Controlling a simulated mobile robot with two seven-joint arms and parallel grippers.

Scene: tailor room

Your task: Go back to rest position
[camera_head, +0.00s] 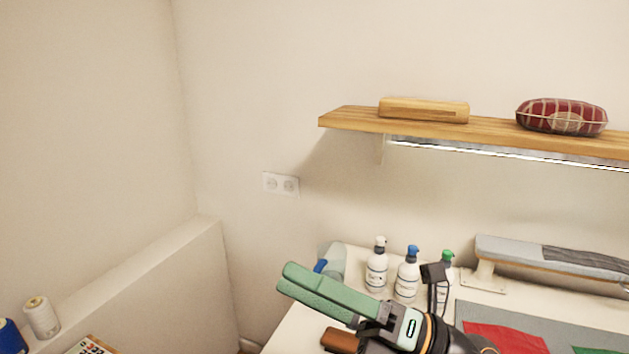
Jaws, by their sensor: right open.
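My right gripper (287,278) shows at the lower middle, with its two long green fingers reaching up and to the left. It is open and nothing shows between the fingers. It is in front of the white table (295,332) and its bottles, from this angle covering part of the table edge. I cannot tell its height above the table. My left gripper is not in view.
Bottles with a white cap (377,272), a blue cap (408,280) and a green cap (447,258) stand behind my gripper. A sleeve board (510,252) is at the right. A wooden shelf (350,119) hangs above. A low ledge (150,262) runs along the left.

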